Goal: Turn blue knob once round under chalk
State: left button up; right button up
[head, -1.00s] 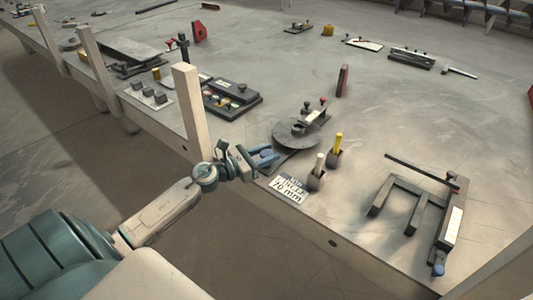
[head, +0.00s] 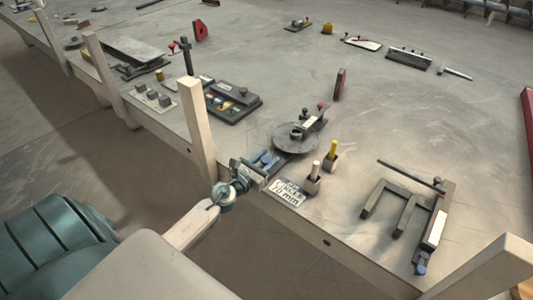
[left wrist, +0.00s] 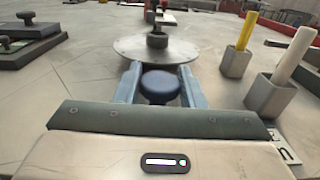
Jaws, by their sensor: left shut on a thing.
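A dark blue round knob (left wrist: 160,86) sits between the two blue fingers of my left gripper (head: 268,160) in the left wrist view. The gripper is shut on it at the table's front edge. In the head view the fingers hide the knob. A white stick (head: 316,168) and a yellow stick (head: 333,149), chalk-like, stand in grey holders to the right. My right gripper is not in view.
A white label reading 70 mm (head: 286,193) lies right of the gripper. A wooden post (head: 195,125) rises close to its left. A dark frame (head: 400,205) with another blue knob (head: 420,269) lies at right. The middle of the table is mostly clear.

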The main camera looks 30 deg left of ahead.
pick_arm(q)
jog(key=n+y+p, duration=0.1)
jog(key=y+p, duration=0.1)
jog(key=shift+d+r+n+y, duration=0.1)
jog(key=shift+r+n+y, duration=0.25)
jog(key=shift+n+y, duration=0.05)
jog(key=shift+f+n+y+p, duration=0.1)
jog(key=shift+n+y+p, duration=0.4)
jog(key=shift+y, duration=0.3)
jog(key=shift+f+n+g+y+p, duration=0.1)
jog(key=shift+n+g+y+p, duration=0.2)
jog(key=shift+n+y, duration=0.75)
jog(key=n+y, duration=0.1)
jog(key=y, duration=0.1)
jog(key=n+g+y, duration=0.1)
jog(key=shift+w+f+g+y, duration=0.1)
jog(key=shift+f+g+y, duration=0.05)
jog(key=shift+g+y, duration=0.2)
jog(key=shift+n+g+y+b, duration=0.3)
jog(key=shift+n+g+y, duration=0.95)
jog(key=shift+y, duration=0.55)
jog(key=o, duration=0.9)
